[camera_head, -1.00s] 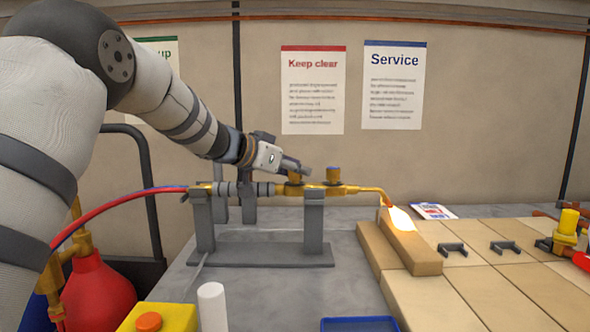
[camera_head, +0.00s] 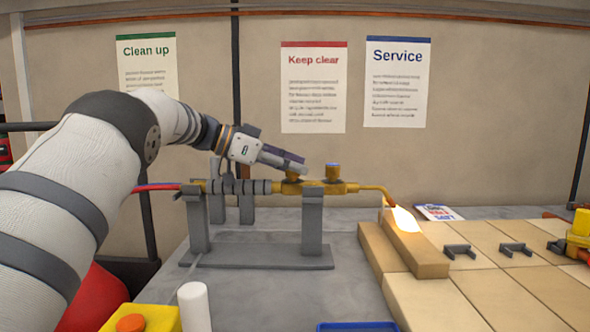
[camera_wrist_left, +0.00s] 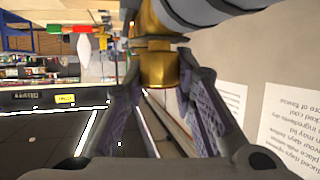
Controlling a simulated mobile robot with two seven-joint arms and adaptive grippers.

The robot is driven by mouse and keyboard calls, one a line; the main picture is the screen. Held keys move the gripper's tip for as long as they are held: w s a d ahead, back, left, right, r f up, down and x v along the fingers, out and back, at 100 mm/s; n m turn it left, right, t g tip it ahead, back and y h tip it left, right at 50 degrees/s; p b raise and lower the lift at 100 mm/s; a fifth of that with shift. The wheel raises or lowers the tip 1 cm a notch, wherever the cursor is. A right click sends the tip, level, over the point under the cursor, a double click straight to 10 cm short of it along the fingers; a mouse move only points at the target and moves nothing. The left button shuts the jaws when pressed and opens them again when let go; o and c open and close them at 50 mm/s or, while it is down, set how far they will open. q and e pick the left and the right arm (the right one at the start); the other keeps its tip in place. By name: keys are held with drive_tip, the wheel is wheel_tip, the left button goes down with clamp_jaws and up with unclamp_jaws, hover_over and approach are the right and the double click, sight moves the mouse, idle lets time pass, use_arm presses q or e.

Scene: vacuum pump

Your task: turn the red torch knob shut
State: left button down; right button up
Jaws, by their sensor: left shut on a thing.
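The brass torch (camera_head: 345,187) lies level in a grey stand (camera_head: 313,225). A white, orange-edged flame (camera_head: 404,221) is at its bent tip, over the bricks. My left gripper (camera_head: 291,167) reaches from the left and is shut on the torch's left knob, whose brass base (camera_head: 292,179) shows below the fingers. In the left wrist view a brass part (camera_wrist_left: 160,67) sits between the fingertips. The knob's red top is hidden by the fingers in the head view. My right gripper is not in view.
A red hose (camera_head: 157,187) runs to the torch's left end. Tan bricks (camera_head: 415,255) stand right of the stand. A yellow box with an orange button (camera_head: 130,323), a white cylinder (camera_head: 194,306) and a blue tray (camera_head: 357,326) are in front. The wall is behind.

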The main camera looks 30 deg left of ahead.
use_arm(q)
drive_tip(key=shift+f, duration=0.1)
idle(0.4)
drive_tip(key=c, duration=1.3)
unclamp_jaws()
drive_tip(key=v, duration=1.2)
drive_tip(key=shift+w, duration=0.1)
